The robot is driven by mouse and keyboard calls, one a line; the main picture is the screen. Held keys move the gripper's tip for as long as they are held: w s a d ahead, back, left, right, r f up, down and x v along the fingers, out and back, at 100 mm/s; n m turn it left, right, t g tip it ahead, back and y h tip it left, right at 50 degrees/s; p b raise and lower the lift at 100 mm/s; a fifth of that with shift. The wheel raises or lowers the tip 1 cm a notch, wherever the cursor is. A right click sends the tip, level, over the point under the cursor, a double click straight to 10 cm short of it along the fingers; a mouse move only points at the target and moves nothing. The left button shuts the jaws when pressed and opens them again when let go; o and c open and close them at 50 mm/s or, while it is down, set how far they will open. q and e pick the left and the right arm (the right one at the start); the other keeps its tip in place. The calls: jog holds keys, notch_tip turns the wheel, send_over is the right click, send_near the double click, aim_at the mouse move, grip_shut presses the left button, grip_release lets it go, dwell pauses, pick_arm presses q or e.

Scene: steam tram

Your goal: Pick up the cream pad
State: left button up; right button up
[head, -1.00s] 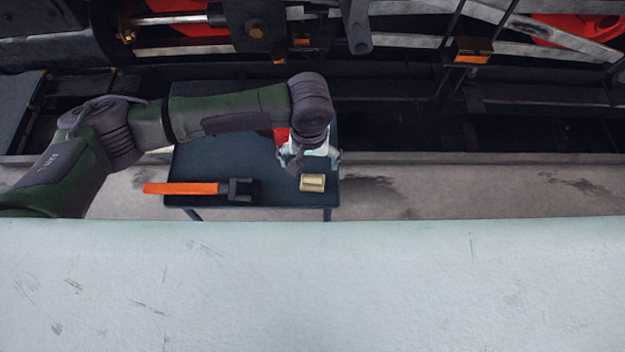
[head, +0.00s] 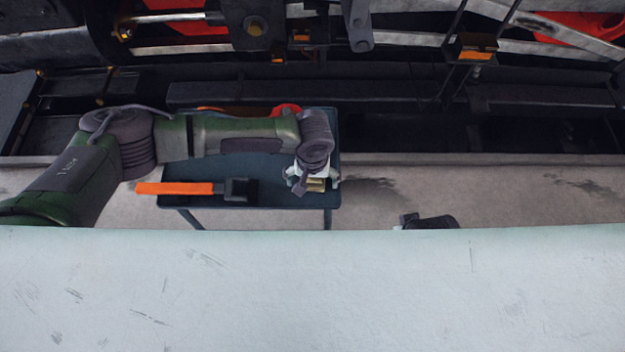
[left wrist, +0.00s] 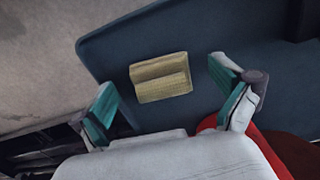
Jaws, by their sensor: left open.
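The cream pad (head: 316,185) lies near the front right corner of the small dark blue table (head: 275,195). It looks like a ridged, two-step block in the left wrist view (left wrist: 160,78). My left gripper (head: 313,181) is over the pad, partly covering it in the head view. In the left wrist view, my left gripper (left wrist: 168,103) is open, with its teal-lined fingers wide apart on either side of the pad. The pad lies a little beyond the line between the fingertips, and neither finger touches it. My right gripper does not show.
A hammer-like tool (head: 178,188) with an orange handle lies along the table's front left, its handle overhanging the edge. A red thing (head: 287,109) is at the back of the table, partly hidden by my left arm. Locomotive rods and frame run behind.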

pick_arm(q)
jog(key=shift+c, duration=0.2)
jog(key=c, duration=1.1)
jog(key=shift+o, duration=0.2)
